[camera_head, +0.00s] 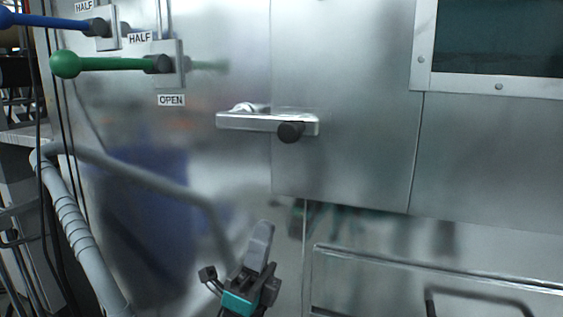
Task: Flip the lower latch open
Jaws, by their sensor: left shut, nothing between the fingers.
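A silver latch (240,121) with a black knob (290,131) sits on the steel cabinet front, lying about level across a panel seam. It is the only latch of this kind in view, so I cannot tell from the picture whether it is the lower one. My left gripper (262,235) is below the latch and a little to its left, with its grey fingers pointing up. It is shut and empty, and apart from the latch. My right gripper is not in view.
A green lever (110,64) and a blue lever (45,20) stick out at the upper left, beside HALF and OPEN labels. A grey pipe rail (75,225) runs at the left. A dark window (500,35) is at the upper right. The steel front around the latch is clear.

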